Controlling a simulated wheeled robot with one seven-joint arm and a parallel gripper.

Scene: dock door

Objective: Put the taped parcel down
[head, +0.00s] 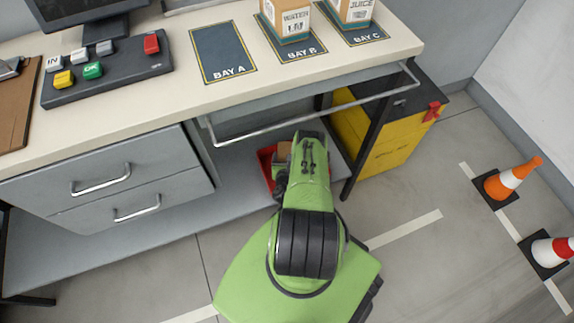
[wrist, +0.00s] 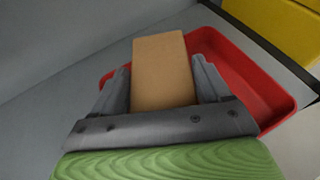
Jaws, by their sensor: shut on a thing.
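The parcel (wrist: 161,72) is a plain brown box in the wrist view; no tape shows on the face I see. My gripper (wrist: 160,78) is shut on it, one grey finger on each side. A red tray (wrist: 255,85) lies under and around the parcel, its rim showing on both sides. I cannot tell whether the parcel touches the tray's floor. In the head view a small part of the parcel (head: 284,151) and the tray's left edge (head: 266,165) show beside my green arm, which hides the rest and the gripper.
The tray stands on a low grey shelf (head: 230,192) under the bench (head: 150,95), below a metal rail (head: 310,107). A yellow cabinet (head: 385,140) stands to the right, past a dark bench leg (head: 363,150). Traffic cones (head: 512,178) stand on the floor at right.

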